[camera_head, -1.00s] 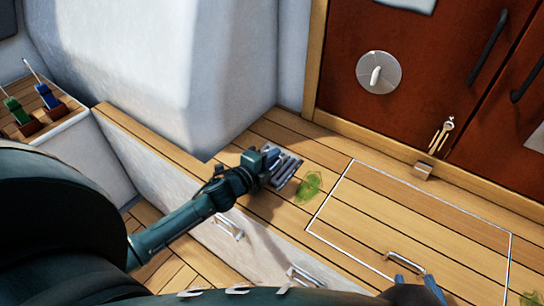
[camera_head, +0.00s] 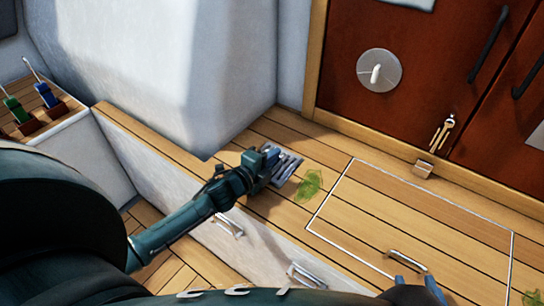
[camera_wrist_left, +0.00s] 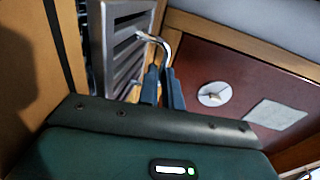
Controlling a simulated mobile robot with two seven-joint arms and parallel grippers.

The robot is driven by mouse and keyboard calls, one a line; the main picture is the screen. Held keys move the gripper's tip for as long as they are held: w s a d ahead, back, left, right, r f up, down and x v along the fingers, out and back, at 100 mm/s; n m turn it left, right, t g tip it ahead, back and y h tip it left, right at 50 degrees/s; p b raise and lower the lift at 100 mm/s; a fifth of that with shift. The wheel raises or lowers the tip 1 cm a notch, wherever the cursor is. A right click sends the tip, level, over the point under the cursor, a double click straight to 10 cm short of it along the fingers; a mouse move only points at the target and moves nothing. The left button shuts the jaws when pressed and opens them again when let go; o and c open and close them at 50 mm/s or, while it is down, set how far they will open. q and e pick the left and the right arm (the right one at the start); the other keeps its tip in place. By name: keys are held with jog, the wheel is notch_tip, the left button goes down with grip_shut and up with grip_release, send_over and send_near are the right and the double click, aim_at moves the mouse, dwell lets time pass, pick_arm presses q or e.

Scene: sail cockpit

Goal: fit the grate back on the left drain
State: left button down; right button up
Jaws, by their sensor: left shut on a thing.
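The grate (camera_head: 288,167) is a grey slatted metal plate near the left end of the wooden deck, below the white moulding. My left gripper (camera_head: 269,158) is shut on the grate's bent handle. In the left wrist view the grate (camera_wrist_left: 124,42) is at upper left, and the handle (camera_wrist_left: 160,42) runs down between the fingers (camera_wrist_left: 162,86). I cannot tell whether the grate touches the deck. The left drain is not clearly visible. My right gripper (camera_head: 414,284) shows only in part at the bottom edge, its fingers apart.
A green weed clump (camera_head: 309,184) lies just right of the grate; another (camera_head: 532,298) is at lower right. A hatch outlined in white (camera_head: 350,165) with a handle (camera_head: 405,261) lies right. Red-brown doors (camera_head: 415,60) stand behind. A lever box (camera_head: 50,125) is far left.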

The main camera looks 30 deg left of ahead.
pick_arm(q)
jog(key=c, duration=1.5)
grip_release()
jog(key=shift+s+d+f, duration=0.1)
jog(key=shift+s+f, duration=0.15)
jog(key=shift+f, duration=0.45)
jog(key=shift+s, duration=0.25)
jog(key=v, duration=0.3)
jog(key=r+p+v, duration=0.1)
jog(key=v, duration=0.3)
jog(key=p+v, duration=0.1)
jog(key=v, duration=0.3)
jog(key=shift+w+r, duration=0.15)
jog(key=shift+w, duration=0.05)
jog(key=shift+v, duration=0.85)
pick_arm(e)
jog(key=shift+s+d+r+m+g, duration=0.1)
jog(key=shift+s+r+m+g, duration=0.05)
jog(key=shift+r, duration=0.25)
jog(key=shift+s+d+r+m+g, duration=0.1)
jog(key=shift+r+m+g, duration=0.05)
jog(key=shift+r, duration=0.25)
pick_arm(q)
jog(key=shift+r, duration=0.1)
